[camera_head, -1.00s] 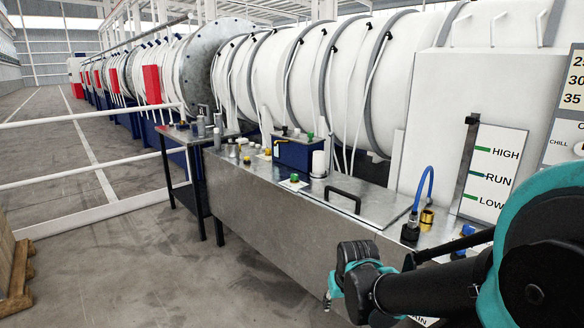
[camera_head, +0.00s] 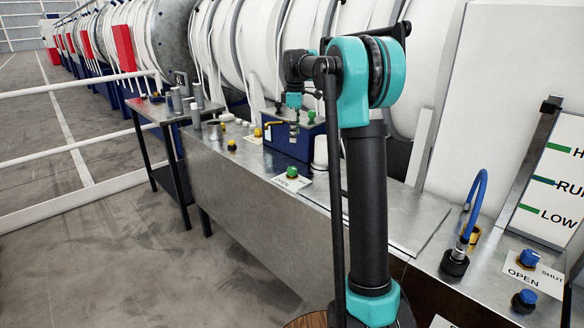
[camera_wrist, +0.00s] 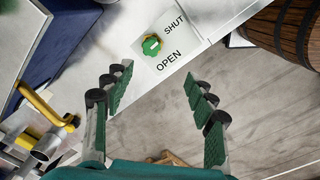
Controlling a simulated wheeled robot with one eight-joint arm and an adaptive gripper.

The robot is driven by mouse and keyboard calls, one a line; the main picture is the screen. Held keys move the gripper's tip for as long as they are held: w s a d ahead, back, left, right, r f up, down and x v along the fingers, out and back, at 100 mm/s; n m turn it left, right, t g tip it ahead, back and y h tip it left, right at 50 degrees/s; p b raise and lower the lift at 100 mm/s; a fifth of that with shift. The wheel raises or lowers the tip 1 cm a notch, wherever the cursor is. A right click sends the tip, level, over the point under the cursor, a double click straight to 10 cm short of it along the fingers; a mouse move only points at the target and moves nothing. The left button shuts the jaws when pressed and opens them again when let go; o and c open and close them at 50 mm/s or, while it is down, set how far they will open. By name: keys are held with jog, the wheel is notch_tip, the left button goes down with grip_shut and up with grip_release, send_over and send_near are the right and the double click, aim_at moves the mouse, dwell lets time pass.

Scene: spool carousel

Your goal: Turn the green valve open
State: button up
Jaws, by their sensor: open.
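The green valve (camera_head: 292,172) is a small round knob on a white plate at the front edge of the metal bench; OPEN is legible on the plate. In the wrist view the green valve (camera_wrist: 151,44) shows a pale bar on its top, with SHUT and OPEN printed beside it. My gripper (camera_wrist: 158,84) is open and empty, its fingers either side of the lower middle. The valve lies ahead of the fingertips, between their lines and apart from them. In the head view my arm stands raised, its wrist behind the valve in the picture; the fingers are hard to make out.
A blue box (camera_head: 288,140) stands close behind the valve. A yellow handle (camera_wrist: 48,106) is left of the fingers. A wooden barrel (camera_wrist: 289,31) stands at upper right. Blue knobs (camera_head: 528,259) and a blue hose (camera_head: 476,200) are farther right. Floor is clear in front.

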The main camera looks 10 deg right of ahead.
aim_at(292, 168)
jog(key=shift+n, duration=0.8)
jog(key=w+f, duration=0.1)
jog(key=f, duration=0.9)
jog(key=w+f, duration=0.1)
jog(key=f, duration=0.5)
jog(key=shift+w+a, duration=0.25)
jog(key=shift+w, duration=0.1)
jog(key=c, duration=1.2)
jog(key=shift+o, duration=0.2)
